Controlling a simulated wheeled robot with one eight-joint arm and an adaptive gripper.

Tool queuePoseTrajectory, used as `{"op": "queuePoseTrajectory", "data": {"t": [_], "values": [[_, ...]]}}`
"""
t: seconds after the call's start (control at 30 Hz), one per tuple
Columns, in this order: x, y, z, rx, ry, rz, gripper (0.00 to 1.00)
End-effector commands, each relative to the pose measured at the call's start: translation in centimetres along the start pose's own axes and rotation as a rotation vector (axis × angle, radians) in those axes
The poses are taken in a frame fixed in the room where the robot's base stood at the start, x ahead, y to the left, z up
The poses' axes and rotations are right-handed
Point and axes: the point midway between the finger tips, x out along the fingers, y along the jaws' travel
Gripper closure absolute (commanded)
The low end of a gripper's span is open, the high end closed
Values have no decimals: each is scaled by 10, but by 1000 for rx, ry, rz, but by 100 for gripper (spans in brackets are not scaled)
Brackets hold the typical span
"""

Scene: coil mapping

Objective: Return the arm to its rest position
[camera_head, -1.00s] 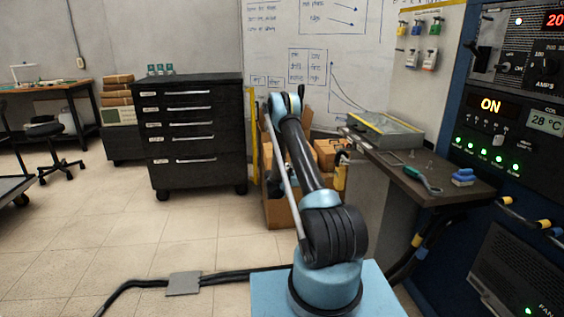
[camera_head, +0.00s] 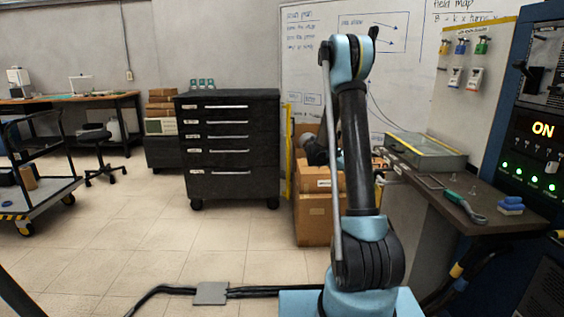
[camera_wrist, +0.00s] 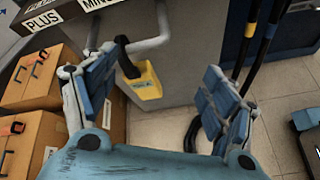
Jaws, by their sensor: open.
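My arm (camera_head: 358,150) stands nearly upright in the head view, its light blue elbow raised in front of the whiteboard. Its forearm reaches down behind the upper arm, where a dark part of it (camera_head: 315,150) shows above the cardboard boxes. The gripper itself is mostly hidden there. In the wrist view my gripper (camera_wrist: 158,75) is open, with its blue-padded fingers wide apart and nothing held between them. Beyond the fingers, a yellow tag or block (camera_wrist: 145,82) hangs by a black strap from a grey pipe-like bar (camera_wrist: 152,42).
Cardboard boxes (camera_head: 312,215) stand behind my arm. To the right is a bench (camera_head: 455,205) with a shallow tray (camera_head: 425,152), a green-handled tool (camera_head: 465,206) and a blue block (camera_head: 511,204). A black drawer cabinet (camera_head: 232,178) stands left. Open tiled floor (camera_head: 190,235) lies in front.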

Motion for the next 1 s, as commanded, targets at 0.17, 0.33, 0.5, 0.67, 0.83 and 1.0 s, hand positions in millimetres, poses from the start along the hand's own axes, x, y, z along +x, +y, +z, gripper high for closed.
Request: {"op": "queuePoseTrajectory", "data": {"t": [0.17, 0.33, 0.5, 0.67, 0.83, 1.0], "values": [[-18, -20, 31, 87, 77, -35, 22], [-34, -42, 56, 172, 148, -73, 22], [-50, -68, 78, 257, 217, -119, 22], [-64, -95, 96, 339, 279, -164, 22], [-79, -128, 113, 426, 342, -220, 22], [-94, -162, 126, 513, 401, -279, 22]]}}
